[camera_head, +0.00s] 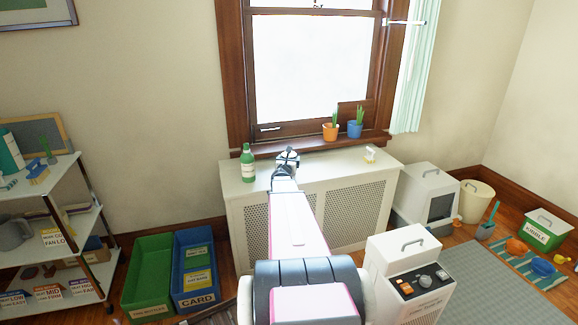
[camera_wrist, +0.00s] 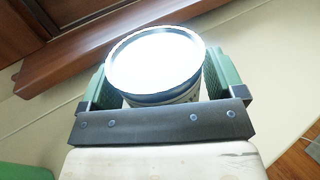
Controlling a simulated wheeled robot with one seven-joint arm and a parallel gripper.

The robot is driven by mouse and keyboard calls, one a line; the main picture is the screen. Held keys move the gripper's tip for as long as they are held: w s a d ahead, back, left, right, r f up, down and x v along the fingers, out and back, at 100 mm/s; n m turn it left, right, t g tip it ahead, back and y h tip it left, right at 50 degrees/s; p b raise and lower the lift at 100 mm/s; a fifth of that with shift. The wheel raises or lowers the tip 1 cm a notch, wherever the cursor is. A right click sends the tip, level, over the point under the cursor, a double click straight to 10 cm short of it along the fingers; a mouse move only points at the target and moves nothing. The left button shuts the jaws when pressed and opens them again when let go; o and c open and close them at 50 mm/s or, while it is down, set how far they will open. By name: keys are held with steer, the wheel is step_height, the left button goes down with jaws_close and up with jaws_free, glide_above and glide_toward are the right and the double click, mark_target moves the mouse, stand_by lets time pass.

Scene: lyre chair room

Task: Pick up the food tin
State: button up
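The food tin is in the wrist view (camera_wrist: 155,62), a short round can with a bright white top, a dark rim and a patterned side. My gripper (camera_wrist: 158,85) has one green finger on each side of it. The tin nearly fills the space between them, and whether both fingers press on it cannot be told. In the head view my gripper (camera_head: 287,156) is above the white radiator cover (camera_head: 335,168), near its back edge. The tin is hard to make out there.
A green bottle (camera_head: 248,163) stands on the cover left of my gripper, and a small brush-like item (camera_head: 370,154) stands to the right. Two potted plants (camera_head: 330,131) (camera_head: 355,129) stand on the window sill behind. A white heater-like unit (camera_head: 410,280) stands in front.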

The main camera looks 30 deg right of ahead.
steer(key=c, duration=0.5)
steer(key=shift+r, duration=0.15)
